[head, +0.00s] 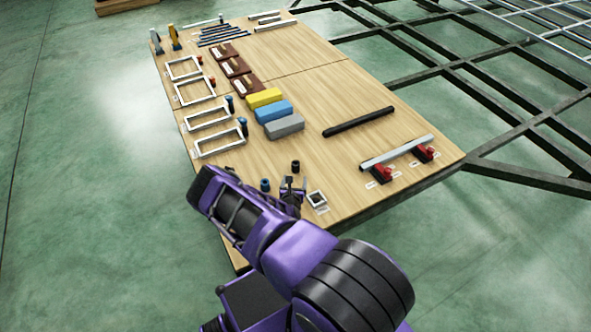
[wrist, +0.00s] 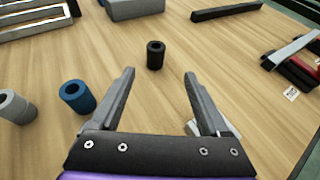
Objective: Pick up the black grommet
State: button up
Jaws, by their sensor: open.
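The black grommet (wrist: 155,55) is a short dark cylinder with a hole in its top. It stands upright on the wooden table (wrist: 185,42), and it also shows in the head view (head: 296,166). My gripper (wrist: 160,75) is open and empty. In the wrist view the grommet appears beyond the fingertips, between them and slightly left of centre, apart from both. In the head view my gripper (head: 292,183) is just in front of the grommet, low near the table's near end.
A blue grommet (wrist: 77,96) and a grey one (wrist: 14,106) stand left of my gripper. A grey block (head: 284,126) and a black bar (head: 358,122) lie farther back. Wood around the black grommet is clear.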

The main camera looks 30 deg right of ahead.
aim_at(295, 166)
jog(key=b+x, duration=0.1)
jog(key=x, duration=0.3)
jog(key=shift+w+d+f, duration=0.1)
jog(key=shift+w, duration=0.05)
jog(key=shift+w+r+b+x, duration=0.15)
jog(key=shift+b+x, duration=0.2)
jog(key=shift+x, duration=0.5)
jog(key=shift+w+r+b+x, duration=0.15)
jog(key=shift+b+x, duration=0.25)
jog(key=shift+x, duration=0.5)
jog(key=shift+w+r+b+x, duration=0.15)
jog(key=shift+b+x, duration=0.2)
jog(key=shift+x, duration=0.5)
jog(key=shift+s, duration=0.1)
grip_shut()
